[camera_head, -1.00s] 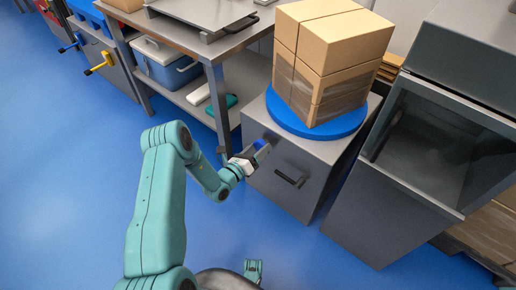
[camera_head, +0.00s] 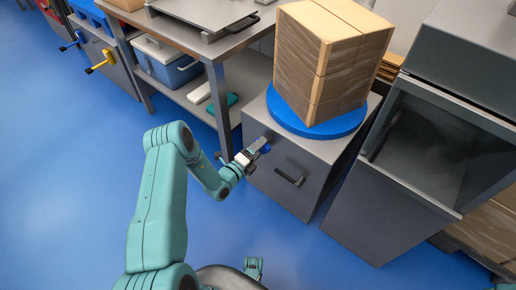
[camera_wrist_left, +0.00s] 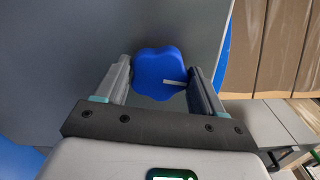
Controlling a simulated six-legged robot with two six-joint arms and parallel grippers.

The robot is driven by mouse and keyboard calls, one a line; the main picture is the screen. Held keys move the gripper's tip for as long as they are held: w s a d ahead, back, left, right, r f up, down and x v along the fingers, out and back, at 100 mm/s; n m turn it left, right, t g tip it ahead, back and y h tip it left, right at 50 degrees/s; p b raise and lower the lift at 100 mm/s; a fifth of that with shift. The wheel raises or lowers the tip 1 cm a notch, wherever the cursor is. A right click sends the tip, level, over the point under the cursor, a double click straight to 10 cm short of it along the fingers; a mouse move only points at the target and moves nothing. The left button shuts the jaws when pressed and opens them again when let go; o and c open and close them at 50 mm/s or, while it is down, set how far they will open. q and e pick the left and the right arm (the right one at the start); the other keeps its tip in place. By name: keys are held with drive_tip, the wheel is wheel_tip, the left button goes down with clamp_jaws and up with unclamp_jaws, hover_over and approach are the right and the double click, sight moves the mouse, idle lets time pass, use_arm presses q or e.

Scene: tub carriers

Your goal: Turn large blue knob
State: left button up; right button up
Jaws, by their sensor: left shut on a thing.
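The large blue knob (camera_wrist_left: 160,68) is lobed with a short white mark, and sits on the grey front of a cabinet (camera_head: 262,178). In the left wrist view the mark points right, towards one finger. My left gripper (camera_wrist_left: 162,82) is shut on the knob, one finger on each side. In the head view the left gripper (camera_head: 259,147) is at the cabinet's upper left front, and only a little of the knob (camera_head: 266,149) shows past the fingers. A blue round turntable (camera_head: 287,119) on the cabinet top bears a stack of wrapped cartons (camera_head: 330,65). I do not see my right gripper.
A dark bar handle (camera_head: 290,177) sticks out of the cabinet front, right of the knob. A steel table (camera_head: 240,72) with a blue cooler (camera_head: 165,70) on its shelf stands to the left. An open-fronted grey unit (camera_head: 440,150) stands right. The blue floor at left is clear.

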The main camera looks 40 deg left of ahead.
use_arm(q)
drive_tip(key=shift+n, duration=0.3)
drive_tip(key=shift+f, duration=0.1)
drive_tip(key=o, duration=1)
drive_tip(key=shift+o, duration=0.2)
drive_tip(key=s+a+p, duration=0.1)
drive_tip(key=s+p, duration=0.2)
drive_tip(key=s, duration=1.3)
drive_tip(key=shift+s+a+p, duration=0.15)
drive_tip(key=shift+s+p, duration=0.05)
drive_tip(key=shift+p, duration=0.2)
